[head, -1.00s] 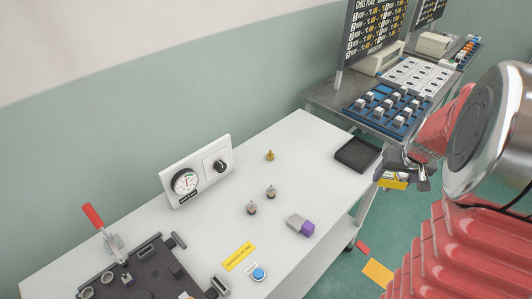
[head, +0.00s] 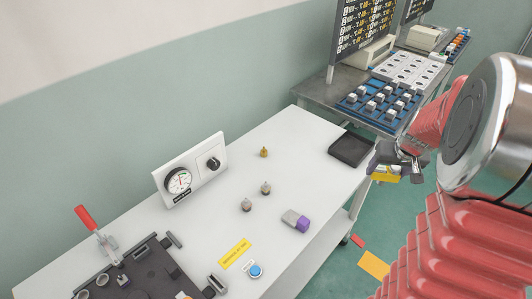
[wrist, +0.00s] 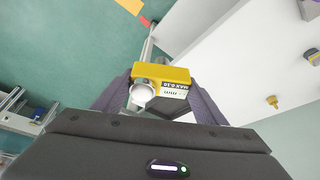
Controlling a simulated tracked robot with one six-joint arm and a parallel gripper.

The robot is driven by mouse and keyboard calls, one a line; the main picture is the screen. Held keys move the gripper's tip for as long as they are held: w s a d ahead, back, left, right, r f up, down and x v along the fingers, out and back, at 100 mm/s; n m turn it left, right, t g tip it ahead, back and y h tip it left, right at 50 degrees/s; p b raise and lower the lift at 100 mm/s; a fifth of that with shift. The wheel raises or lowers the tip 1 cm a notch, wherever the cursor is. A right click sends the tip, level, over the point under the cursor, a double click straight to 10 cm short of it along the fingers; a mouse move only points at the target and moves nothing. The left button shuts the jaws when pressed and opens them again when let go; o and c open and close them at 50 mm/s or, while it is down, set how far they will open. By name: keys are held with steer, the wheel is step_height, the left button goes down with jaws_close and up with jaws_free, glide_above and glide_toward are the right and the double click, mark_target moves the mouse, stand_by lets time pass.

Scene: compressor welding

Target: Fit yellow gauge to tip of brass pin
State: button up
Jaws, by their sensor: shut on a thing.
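The yellow gauge (head: 386,178) is held in my gripper (head: 388,168), off the table's right edge, near the black tray. In the wrist view the gauge (wrist: 174,74) sits between both fingers of my gripper (wrist: 162,88), with "MAX 0.10" printed on it and a round pale end facing the camera. The brass pin (head: 264,153) stands upright on the white table, well left of my gripper and apart from it. The pin also shows at the right of the wrist view (wrist: 272,102).
The black tray (head: 351,149) lies at the table's (head: 300,140) right end. Two grey-brown parts (head: 265,188), a purple-ended block (head: 296,220) and a blue button (head: 255,271) are nearer the front. A dial panel (head: 190,172) stands at the back. A red-handled clamp (head: 88,218) is at left.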

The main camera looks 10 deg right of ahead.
steer(key=c, duration=0.6)
steer(key=shift+o, duration=0.2)
steer(key=w+a+f+n, duration=0.1)
steer(key=w+a, duration=0.2)
steer(key=a, duration=0.7)
steer(key=w+a+f+n+y, duration=0.1)
steer(key=w+a, duration=0.3)
steer(key=a, duration=0.6)
steer(key=w+a+f+n, duration=0.1)
steer(key=w+a+n, duration=0.1)
steer(key=a, duration=0.9)
steer(key=shift+w+f+y, duration=0.15)
steer(key=shift+w+y, duration=0.25)
steer(key=shift+w, duration=0.45)
steer(key=shift+s, duration=0.1)
